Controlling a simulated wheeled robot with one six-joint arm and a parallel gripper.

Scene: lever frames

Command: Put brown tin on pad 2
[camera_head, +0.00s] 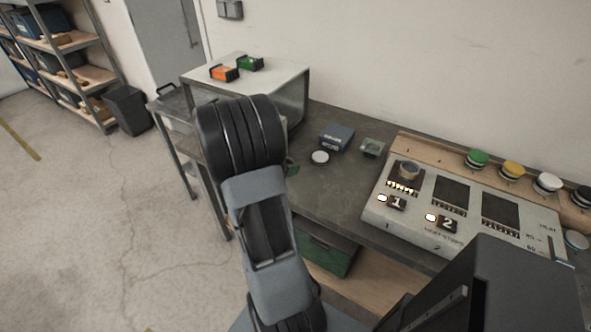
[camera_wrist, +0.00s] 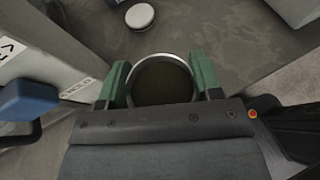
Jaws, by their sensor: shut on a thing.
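My gripper (camera_wrist: 160,85) is shut on a round tin (camera_wrist: 162,61) with a pale metal rim and a dark olive-brown inside, seen from above. Its side colour is hidden. In the head view my arm hides the held tin; only a bit of a green finger shows by the bench edge. Pad 2 (camera_head: 450,193), the middle dark square, is bare, with a "2" tag (camera_head: 447,223) in front.
A white disc (camera_head: 320,157), a blue box (camera_head: 336,137) and a small grey-green block (camera_head: 372,147) sit on the bench (camera_head: 340,185). Several coloured-top jars, one green (camera_head: 477,157), line the panel's back. A white cabinet (camera_head: 290,85) stands left. The third pad (camera_head: 500,210) is bare.

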